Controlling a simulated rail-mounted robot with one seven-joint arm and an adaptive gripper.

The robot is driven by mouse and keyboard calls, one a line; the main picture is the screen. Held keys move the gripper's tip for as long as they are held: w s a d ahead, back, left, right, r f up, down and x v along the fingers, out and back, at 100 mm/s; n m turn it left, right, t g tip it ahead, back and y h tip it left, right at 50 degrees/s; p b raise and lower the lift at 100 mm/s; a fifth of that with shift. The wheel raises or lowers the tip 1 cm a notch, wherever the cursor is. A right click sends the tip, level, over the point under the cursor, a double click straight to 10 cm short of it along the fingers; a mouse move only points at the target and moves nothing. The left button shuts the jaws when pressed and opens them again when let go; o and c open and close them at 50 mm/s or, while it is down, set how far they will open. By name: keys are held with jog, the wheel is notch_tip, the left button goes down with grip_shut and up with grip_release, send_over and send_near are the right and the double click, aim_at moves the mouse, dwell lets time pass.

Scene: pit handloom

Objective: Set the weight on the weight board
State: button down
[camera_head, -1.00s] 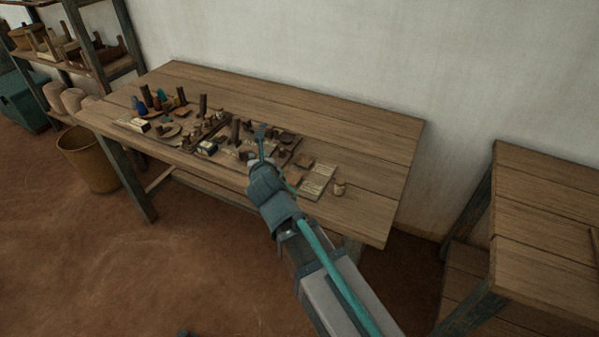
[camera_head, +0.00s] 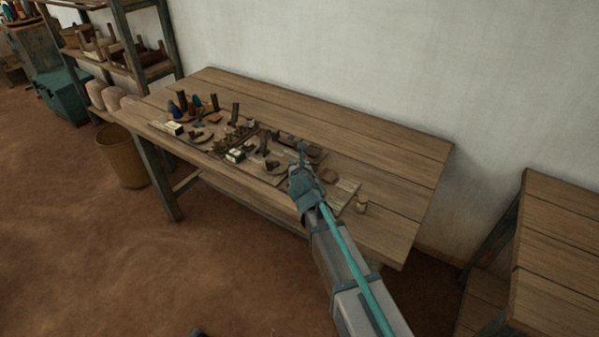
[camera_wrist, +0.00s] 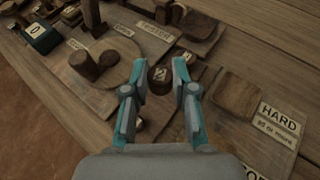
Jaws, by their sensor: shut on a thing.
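My gripper (camera_wrist: 160,82) is shut on a small dark round weight (camera_wrist: 158,76) with a pale mark on its top, seen between the two teal fingers in the wrist view. It is over the boards on the bench; I cannot tell whether the weight touches the surface below. A board with a dark block on a round disc (camera_wrist: 98,60) lies to the left, with a label too small to read. A board labelled HARD (camera_wrist: 282,122) lies to the right. I cannot tell which one is the weight board. In the head view my gripper (camera_head: 301,155) hides part of the boards.
The wooden bench (camera_head: 390,170) is clear at the back and right. Several small dark pieces and bobbins (camera_head: 186,103) stand at its left. A basket (camera_head: 122,157) is on the floor, and another table (camera_head: 560,220) is at right.

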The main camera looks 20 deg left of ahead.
jog(key=shift+w+f, duration=0.4)
jog(key=shift+f, duration=0.05)
jog(key=shift+w+f, duration=0.15)
jog(key=shift+f, duration=1.6)
jog(key=shift+f, duration=0.1)
jog(key=c, duration=0.9)
grip_release()
jog(key=shift+c, duration=0.2)
jog(key=b+v, duration=0.1)
jog(key=v, duration=1.1)
